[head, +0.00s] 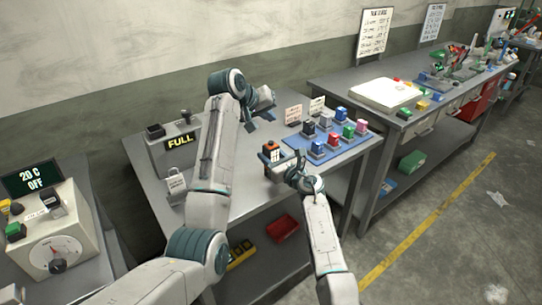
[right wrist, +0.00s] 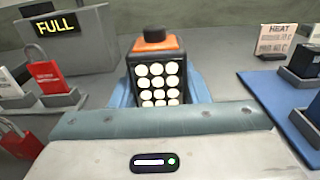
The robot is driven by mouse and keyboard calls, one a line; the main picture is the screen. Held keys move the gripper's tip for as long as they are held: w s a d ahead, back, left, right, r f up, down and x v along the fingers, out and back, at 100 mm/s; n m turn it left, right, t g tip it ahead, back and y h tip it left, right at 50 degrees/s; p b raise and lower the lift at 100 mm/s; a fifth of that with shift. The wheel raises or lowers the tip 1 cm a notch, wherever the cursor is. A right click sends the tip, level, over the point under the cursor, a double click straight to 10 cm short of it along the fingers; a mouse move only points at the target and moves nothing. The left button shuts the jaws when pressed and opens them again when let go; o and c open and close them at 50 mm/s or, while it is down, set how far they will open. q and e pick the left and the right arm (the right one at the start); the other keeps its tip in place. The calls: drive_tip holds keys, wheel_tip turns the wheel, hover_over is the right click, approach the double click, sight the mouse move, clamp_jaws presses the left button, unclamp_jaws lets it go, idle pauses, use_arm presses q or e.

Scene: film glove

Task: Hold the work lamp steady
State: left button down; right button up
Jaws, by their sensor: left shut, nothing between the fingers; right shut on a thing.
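The work lamp (head: 271,146) is a small black block with an orange top and a black knob. In the right wrist view the lamp (right wrist: 157,85) stands upright, with rows of lit white dots on its face. My right gripper (head: 272,158) is shut on the lamp, low on its body, over the middle bench. In the right wrist view the wrist housing hides the lamp's lower end, and blue finger parts show on both sides of it. My left gripper (head: 265,110) is shut and empty, above and behind the lamp.
A grey box with a FULL sign (head: 180,142) stands at the left of the bench (head: 235,195). A blue mat (head: 347,150) with several coloured blocks in holders lies to the right. Small printed cards (head: 293,115) stand behind it. Red and white padlock-like pieces (right wrist: 48,78) are near the box.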

drive_tip(key=o, duration=1.2)
use_arm(q)
drive_tip(key=shift+r, duration=0.3)
